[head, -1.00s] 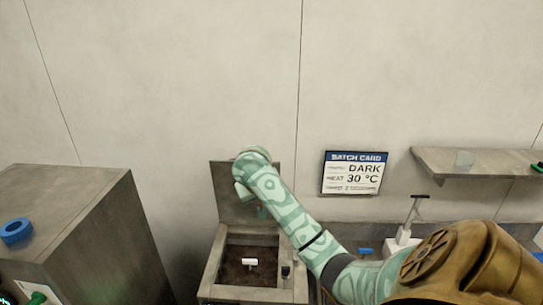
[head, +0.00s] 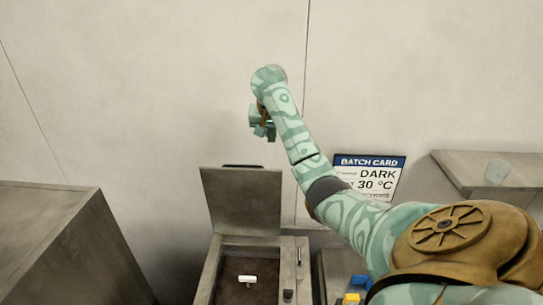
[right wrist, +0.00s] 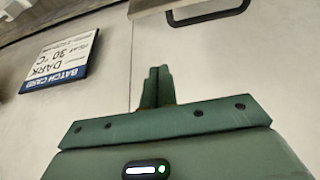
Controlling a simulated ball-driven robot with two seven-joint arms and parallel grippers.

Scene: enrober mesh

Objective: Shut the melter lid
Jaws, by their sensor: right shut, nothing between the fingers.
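The melter lid (head: 240,203) is a grey metal plate standing up open at the back of the melter (head: 208,270). A dark handle bar (head: 245,166) runs along its top edge. The lid also shows upside down at the top of the right wrist view (right wrist: 150,6), with its handle (right wrist: 212,18) below it. My right gripper (head: 268,134) is above the lid and slightly right of its middle, apart from it. Its green fingers (right wrist: 157,86) are shut with nothing between them. My left gripper is out of view.
Brown stuff and a white-topped piece (head: 247,279) show in the melter's open well. A grey cabinet (head: 60,240) stands left. A batch card (head: 368,178) hangs on the wall, partly behind my right arm. A shelf (head: 470,172) is at right. Blue and yellow items (head: 352,297) are at the bottom.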

